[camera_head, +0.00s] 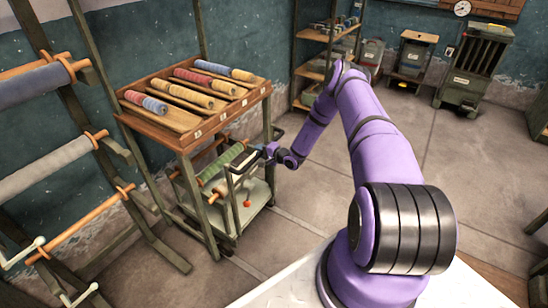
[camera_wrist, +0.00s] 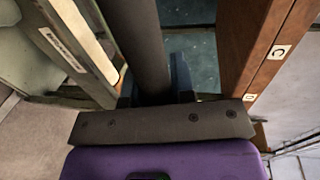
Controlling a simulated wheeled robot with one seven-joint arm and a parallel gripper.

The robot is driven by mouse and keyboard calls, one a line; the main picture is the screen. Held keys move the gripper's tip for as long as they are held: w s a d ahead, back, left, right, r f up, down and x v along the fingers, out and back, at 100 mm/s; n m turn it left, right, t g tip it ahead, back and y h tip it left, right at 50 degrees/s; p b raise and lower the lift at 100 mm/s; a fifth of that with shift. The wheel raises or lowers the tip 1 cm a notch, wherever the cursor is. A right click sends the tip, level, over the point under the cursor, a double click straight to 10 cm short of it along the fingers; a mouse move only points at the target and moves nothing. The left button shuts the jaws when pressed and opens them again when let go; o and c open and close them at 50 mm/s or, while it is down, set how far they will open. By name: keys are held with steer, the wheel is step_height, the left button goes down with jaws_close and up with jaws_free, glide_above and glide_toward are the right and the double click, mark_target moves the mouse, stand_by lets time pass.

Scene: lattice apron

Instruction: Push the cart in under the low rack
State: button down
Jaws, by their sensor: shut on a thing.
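The cart (camera_head: 262,190) is a small grey-green frame with a pale lower deck and a green roll across it. It stands partly in under the low rack (camera_head: 190,140), a wooden table with a sloped, divided top; its near end sticks out at the right. My gripper (camera_head: 268,153) is at the cart's upper right end, shut on its dark handle bar. In the wrist view the bar (camera_wrist: 142,45) runs between the blue fingers of my gripper (camera_wrist: 155,88). The rack's labelled brown edge (camera_wrist: 262,75) is close on the right there. The cart's far end is hidden.
Several coloured rolls (camera_head: 205,82) lie on the rack's top. A roll stand (camera_head: 70,160) is at the left. Open shelves (camera_head: 312,70) and a grey-green cabinet (camera_head: 475,65) stand along the back wall. The floor (camera_head: 310,200) right of the cart is clear.

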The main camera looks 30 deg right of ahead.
steer(key=x, duration=0.3)
steer(key=r+x, duration=0.1)
steer(key=x, duration=0.1)
steer(key=shift+w+a, duration=0.15)
steer(key=shift+w, duration=0.2)
steer(key=shift+r, duration=0.1)
steer(key=c, duration=1)
jaws_free()
steer(key=shift+w, duration=0.15)
steer(key=shift+o, duration=0.2)
steer(key=v, duration=1.1)
